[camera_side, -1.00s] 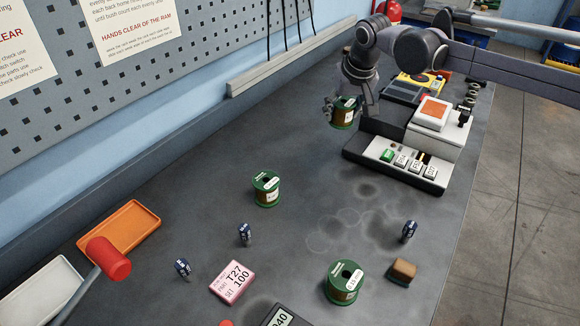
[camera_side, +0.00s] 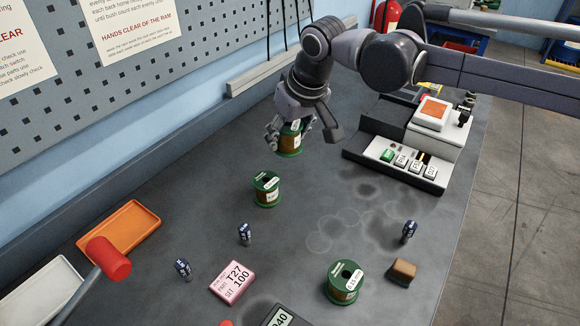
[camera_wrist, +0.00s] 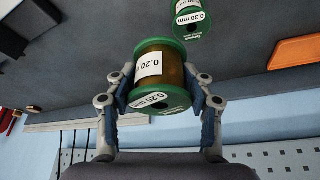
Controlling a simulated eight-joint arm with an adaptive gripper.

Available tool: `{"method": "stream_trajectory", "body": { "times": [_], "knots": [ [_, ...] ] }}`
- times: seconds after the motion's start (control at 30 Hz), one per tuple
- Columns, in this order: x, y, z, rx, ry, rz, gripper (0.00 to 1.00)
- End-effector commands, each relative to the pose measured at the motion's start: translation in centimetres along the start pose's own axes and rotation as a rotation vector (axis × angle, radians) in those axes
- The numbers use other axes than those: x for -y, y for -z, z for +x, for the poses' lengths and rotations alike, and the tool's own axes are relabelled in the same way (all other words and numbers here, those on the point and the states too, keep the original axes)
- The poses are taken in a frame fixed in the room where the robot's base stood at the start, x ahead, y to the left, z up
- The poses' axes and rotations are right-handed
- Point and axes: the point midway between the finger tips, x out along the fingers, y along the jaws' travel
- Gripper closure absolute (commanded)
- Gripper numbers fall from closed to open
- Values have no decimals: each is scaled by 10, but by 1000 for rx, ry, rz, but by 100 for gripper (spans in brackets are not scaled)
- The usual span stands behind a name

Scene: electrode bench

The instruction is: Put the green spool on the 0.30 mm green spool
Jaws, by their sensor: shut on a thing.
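My gripper (camera_side: 288,139) is shut on a green spool (camera_side: 290,142) and holds it upright above the bench. In the wrist view this spool (camera_wrist: 160,72) sits between both fingers, with copper wire and white labels reading 0.20. Another green spool (camera_side: 266,189) stands upright on the bench, lower and a little to the left of the held one. It also shows at the top of the wrist view (camera_wrist: 193,22), where its labels read 0.30 mm. A third, larger-looking green spool (camera_side: 344,283) stands at the front; its label is too small to read.
An orange tray (camera_side: 125,228) and a red-headed mallet (camera_side: 108,258) lie at the left. A pink block (camera_side: 232,282), a brown block (camera_side: 403,271) and several small blue-topped pieces (camera_side: 245,234) stand around the front. A machine (camera_side: 400,150) stands behind right. Bench around the standing 0.30 mm spool is clear.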

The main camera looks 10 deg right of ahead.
Motion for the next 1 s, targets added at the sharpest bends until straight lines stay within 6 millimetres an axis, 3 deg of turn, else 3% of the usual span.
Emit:
{"method": "stream_trajectory", "body": {
  "times": [0.1, 0.33, 0.73, 1.0],
  "knots": [
    [23, 0, 14, -1, 1, -3, 100],
    [46, 0, 31, 0, -1, 1, 100],
    [48, -14, 66, -1, -1, 2, 100],
    [48, -15, 70, -1, -1, 2, 100]
  ]
}}
